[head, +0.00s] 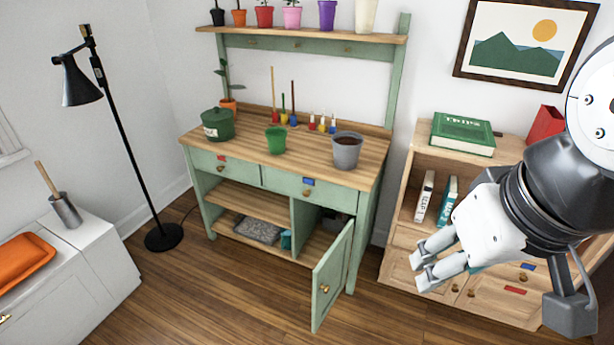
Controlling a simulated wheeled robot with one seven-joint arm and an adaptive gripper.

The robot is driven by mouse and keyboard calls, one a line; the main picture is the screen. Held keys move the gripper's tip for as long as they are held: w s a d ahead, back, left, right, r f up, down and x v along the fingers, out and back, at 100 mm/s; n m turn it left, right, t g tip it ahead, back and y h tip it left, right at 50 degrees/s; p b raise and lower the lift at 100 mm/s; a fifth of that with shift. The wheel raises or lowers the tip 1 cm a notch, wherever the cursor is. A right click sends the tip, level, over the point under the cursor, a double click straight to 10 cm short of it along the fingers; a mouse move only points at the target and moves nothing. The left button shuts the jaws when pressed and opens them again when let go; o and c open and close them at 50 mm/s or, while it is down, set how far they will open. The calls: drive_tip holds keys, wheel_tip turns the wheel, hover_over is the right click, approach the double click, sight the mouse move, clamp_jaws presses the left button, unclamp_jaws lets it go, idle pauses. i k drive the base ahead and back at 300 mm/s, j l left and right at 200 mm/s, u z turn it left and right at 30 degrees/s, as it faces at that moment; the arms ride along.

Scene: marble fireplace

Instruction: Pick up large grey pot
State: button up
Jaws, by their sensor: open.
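The large grey pot (346,153) stands upright on the right part of the green bench's wooden top (232,158). It looks filled with dark brown soil. My gripper (418,269) is open and empty at the lower right, in front of the wooden bookcase. In the picture it lies below and to the right of the pot, well apart from it.
A green pot (275,141), a lidded green container (217,125) and small colored tools (290,118) share the benchtop. The bench's cabinet door (332,277) hangs open toward the front. A bookcase (400,220) stands right, a black lamp (120,140) left. Wooden floor in front is clear.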

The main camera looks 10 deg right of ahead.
sight(344, 157)
drive_tip(key=i+l+z, duration=0.2)
drive_tip(key=i+z, duration=0.25)
drive_tip(key=i, duration=0.4)
drive_tip(key=i+z, duration=0.4)
drive_tip(key=i, duration=0.4)
